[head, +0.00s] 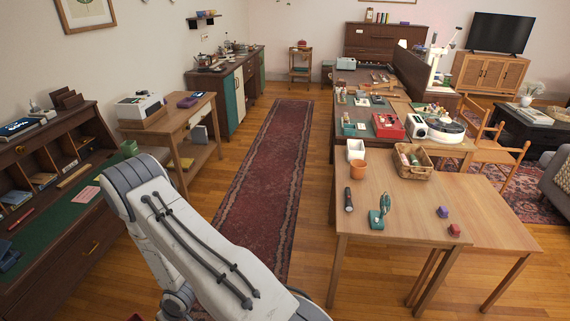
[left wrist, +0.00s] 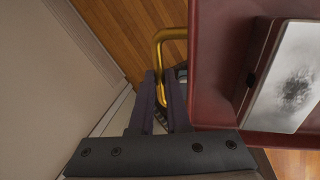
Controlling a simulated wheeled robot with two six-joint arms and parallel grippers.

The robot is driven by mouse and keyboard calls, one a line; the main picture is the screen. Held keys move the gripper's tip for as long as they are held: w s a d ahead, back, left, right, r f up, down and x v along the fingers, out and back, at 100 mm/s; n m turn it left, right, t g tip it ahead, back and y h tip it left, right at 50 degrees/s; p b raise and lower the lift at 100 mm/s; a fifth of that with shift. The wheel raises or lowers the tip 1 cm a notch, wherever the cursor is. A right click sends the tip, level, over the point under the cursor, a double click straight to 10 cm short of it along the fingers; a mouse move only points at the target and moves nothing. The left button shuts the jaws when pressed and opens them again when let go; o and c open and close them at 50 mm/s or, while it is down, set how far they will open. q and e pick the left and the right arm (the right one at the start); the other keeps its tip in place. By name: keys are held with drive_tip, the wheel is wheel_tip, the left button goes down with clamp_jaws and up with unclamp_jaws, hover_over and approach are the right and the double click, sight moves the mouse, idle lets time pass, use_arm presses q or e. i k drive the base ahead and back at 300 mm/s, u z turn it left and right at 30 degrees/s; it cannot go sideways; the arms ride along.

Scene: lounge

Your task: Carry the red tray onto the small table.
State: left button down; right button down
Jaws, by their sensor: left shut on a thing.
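The red tray (left wrist: 215,70) fills the right of the left wrist view, with a brass-coloured handle (left wrist: 160,40) on its near side. A dark object with a pale, smudged top (left wrist: 291,82) lies in the tray. My left gripper (left wrist: 164,80) is shut on the handle, its two dark fingers at the handle's lower end. The far side of the tray is out of frame. In the head view my left arm hides the floor in front, and its gripper is out of sight. My right gripper is in neither view. I cannot tell which table is the small one.
A side table (head: 203,110) with a machine stands left. A small stand (head: 300,72) is far back. The red runner (head: 262,180) between is clear.

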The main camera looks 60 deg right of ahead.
sight(482, 211)
drive_tip(key=z, duration=4.15)
drive_tip(key=i, duration=3.15)
drive_tip(key=u, duration=0.3)
